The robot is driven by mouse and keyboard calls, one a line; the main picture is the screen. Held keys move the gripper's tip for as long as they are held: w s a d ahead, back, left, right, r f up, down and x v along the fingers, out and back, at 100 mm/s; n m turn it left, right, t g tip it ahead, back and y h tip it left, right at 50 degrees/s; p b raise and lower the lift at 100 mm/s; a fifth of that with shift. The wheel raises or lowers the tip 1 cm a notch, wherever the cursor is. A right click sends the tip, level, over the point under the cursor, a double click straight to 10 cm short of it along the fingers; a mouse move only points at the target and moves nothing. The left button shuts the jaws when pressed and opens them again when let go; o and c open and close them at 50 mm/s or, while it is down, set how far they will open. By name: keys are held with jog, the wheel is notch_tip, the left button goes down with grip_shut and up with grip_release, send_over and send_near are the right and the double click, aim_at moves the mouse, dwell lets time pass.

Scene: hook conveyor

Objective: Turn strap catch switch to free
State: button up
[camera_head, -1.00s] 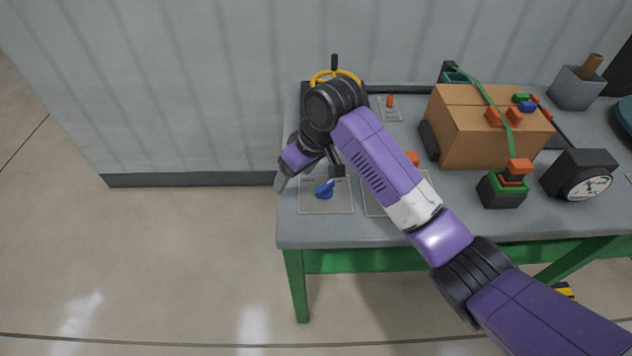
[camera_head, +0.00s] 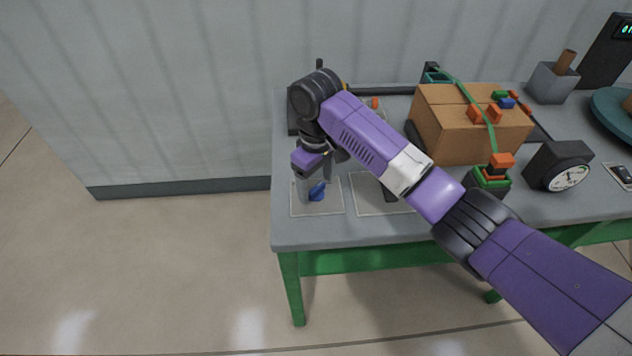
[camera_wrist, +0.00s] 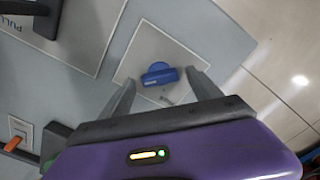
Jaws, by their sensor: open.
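A blue knob-like switch (camera_head: 317,191) stands on a light square plate (camera_head: 300,211) at the table's front left corner. In the wrist view the blue switch (camera_wrist: 160,74) lies between and just beyond my gripper's two fingers (camera_wrist: 160,92), which are apart and hold nothing. In the head view my gripper (camera_head: 312,185) points down over the plate, close to the switch, and partly covers it. I cannot tell whether a finger touches the switch. The marking on the plate (camera_wrist: 139,57) is too small to read.
A cardboard box (camera_head: 450,130) with a green strap (camera_head: 475,105) stands to the right. A gauge (camera_head: 568,178) is right of it. Another plate with a dark handle (camera_head: 366,203) lies right of the blue switch. The table's front edge (camera_head: 350,240) is close.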

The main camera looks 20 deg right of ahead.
jog(key=shift+f, duration=0.25)
jog(key=c, duration=1.4)
